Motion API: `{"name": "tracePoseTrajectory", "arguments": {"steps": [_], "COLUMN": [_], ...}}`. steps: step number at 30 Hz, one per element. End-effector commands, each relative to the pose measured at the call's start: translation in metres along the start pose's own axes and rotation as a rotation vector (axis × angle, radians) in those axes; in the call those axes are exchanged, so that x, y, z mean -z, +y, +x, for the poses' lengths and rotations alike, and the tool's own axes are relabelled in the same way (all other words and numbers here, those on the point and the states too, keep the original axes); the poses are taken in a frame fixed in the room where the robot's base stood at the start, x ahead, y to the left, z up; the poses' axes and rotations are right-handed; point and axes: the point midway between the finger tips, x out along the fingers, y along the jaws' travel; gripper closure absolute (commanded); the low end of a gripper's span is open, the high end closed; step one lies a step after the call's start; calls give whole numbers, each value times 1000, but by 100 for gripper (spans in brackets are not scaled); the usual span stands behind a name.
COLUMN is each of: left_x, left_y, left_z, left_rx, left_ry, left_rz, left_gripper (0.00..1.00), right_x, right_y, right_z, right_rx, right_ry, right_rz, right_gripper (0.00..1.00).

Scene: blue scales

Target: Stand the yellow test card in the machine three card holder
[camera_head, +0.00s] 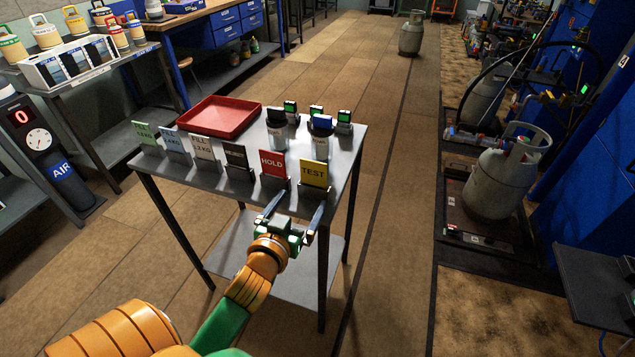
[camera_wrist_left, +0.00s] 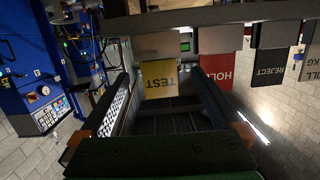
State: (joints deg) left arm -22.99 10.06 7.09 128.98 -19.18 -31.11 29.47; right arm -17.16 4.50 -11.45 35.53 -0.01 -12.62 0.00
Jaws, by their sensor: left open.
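The yellow TEST card (camera_head: 314,173) stands upright in a small dark holder (camera_head: 312,192) at the near right corner of the grey table. It also shows in the left wrist view (camera_wrist_left: 160,78), between the two fingers. My left gripper (camera_head: 294,211) is open and empty, just in front of the table edge and near the card. In the left wrist view, I see the open fingers (camera_wrist_left: 165,92) on either side of the card, with the card beyond them. I cannot pick out the machine three card holder. My right gripper is not in view.
A red HOLD card (camera_head: 273,164) and several other cards stand in a row left of it. Bottles (camera_head: 277,130), small devices and a red tray (camera_head: 219,117) sit behind them. Gas cylinders stand on scales (camera_head: 478,235) at the right. Open floor lies between.

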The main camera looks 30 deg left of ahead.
Motion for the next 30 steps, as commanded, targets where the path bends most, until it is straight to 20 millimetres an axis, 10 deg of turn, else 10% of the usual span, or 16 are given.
{"name": "tracePoseTrajectory", "arguments": {"steps": [7, 18, 26, 30], "left_x": [41, 57, 56, 56], "left_y": [-4, 3, 3, 3], "left_z": [7, 67, 73, 73], "left_rx": [-25, -26, -26, -26], "left_ry": [177, 183, 180, 180], "left_rz": [-20, -20, -21, -21], "left_gripper": [0, 0, 0, 35], "right_x": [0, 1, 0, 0], "right_y": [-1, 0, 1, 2], "right_z": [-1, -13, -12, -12], "right_rx": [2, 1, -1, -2], "right_ry": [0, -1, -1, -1], "right_rz": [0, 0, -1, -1], "right_gripper": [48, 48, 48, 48]}}
